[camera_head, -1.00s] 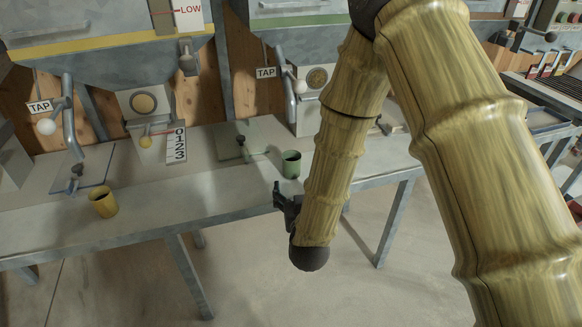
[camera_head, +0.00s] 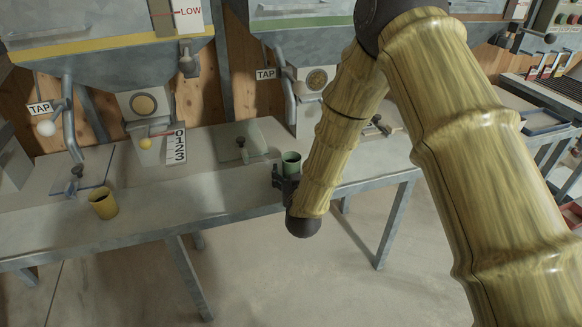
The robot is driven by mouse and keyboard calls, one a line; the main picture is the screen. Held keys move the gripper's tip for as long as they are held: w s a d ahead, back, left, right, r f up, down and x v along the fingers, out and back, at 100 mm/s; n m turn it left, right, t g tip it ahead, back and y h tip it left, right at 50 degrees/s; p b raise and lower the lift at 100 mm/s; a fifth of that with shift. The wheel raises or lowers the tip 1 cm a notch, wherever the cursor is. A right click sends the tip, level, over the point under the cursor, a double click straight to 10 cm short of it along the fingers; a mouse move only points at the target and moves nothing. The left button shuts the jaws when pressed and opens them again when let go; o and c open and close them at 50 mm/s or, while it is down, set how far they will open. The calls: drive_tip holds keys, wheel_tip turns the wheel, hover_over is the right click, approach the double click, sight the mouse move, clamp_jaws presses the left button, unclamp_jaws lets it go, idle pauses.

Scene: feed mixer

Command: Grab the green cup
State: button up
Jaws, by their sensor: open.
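The green cup (camera_head: 291,160) stands upright on the grey bench near its front edge, in the middle of the head view. My gripper (camera_head: 284,179) is open at the end of my bamboo-textured arm. It is right at the cup's near side and overlaps the cup's lower part in the picture. The lower part of the cup is hidden behind the gripper. I cannot tell whether the fingers are around the cup or only in front of it.
A yellow cup (camera_head: 103,203) stands on the bench (camera_head: 215,191) at the left. Metal hoppers with tap pipes (camera_head: 72,125) hang above the bench. A small lever on a plate (camera_head: 243,148) lies left of the green cup. The floor in front is clear.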

drive_tip(key=shift+c, duration=0.2)
drive_tip(key=c, duration=1.1)
